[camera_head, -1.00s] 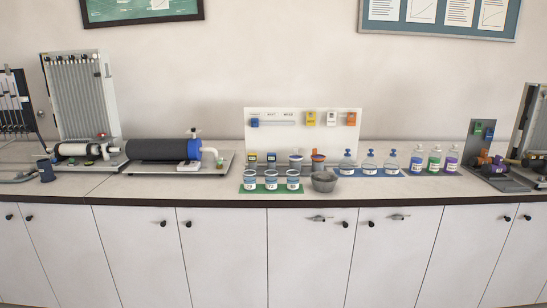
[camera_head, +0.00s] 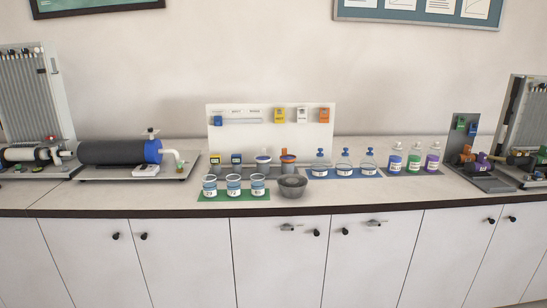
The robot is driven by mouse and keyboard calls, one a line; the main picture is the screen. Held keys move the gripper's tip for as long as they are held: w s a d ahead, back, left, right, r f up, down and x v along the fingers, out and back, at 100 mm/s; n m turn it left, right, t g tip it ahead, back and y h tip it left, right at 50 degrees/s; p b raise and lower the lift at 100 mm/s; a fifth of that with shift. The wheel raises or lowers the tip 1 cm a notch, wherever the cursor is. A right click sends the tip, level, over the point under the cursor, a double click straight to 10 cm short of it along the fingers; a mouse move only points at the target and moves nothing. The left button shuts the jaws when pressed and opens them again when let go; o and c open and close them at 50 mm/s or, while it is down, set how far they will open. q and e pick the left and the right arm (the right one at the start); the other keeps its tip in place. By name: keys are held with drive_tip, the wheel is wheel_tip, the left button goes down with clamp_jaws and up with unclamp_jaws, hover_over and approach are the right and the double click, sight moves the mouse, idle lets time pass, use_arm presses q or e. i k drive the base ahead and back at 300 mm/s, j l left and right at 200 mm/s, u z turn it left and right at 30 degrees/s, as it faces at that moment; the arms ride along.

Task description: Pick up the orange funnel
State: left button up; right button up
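The orange funnel (camera_head: 288,157) seems to be the small orange piece on top of a grey cup on the counter, in front of the white panel. It is small in the picture, so its exact shape is hard to tell. A similar grey cup with a blue-and-white top (camera_head: 263,157) stands just left of it. A grey bowl (camera_head: 292,187) stands in front and hides part of the cup's base. Neither of my grippers is in view.
A green mat (camera_head: 234,196) with 3 labelled beakers lies front left. Stoppered flasks (camera_head: 344,159) on a blue mat and colored bottles (camera_head: 414,159) stand to the right. A dark cylinder apparatus (camera_head: 115,152) is at left. Some counter (camera_head: 390,190) is bare at front right.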

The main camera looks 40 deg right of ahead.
sight(288, 158)
drive_tip(key=l+u, duration=0.3)
drive_tip(key=l, duration=0.6)
drive_tip(key=l+u, duration=0.15)
drive_tip(key=l, duration=1.7)
drive_tip(key=i, duration=0.05)
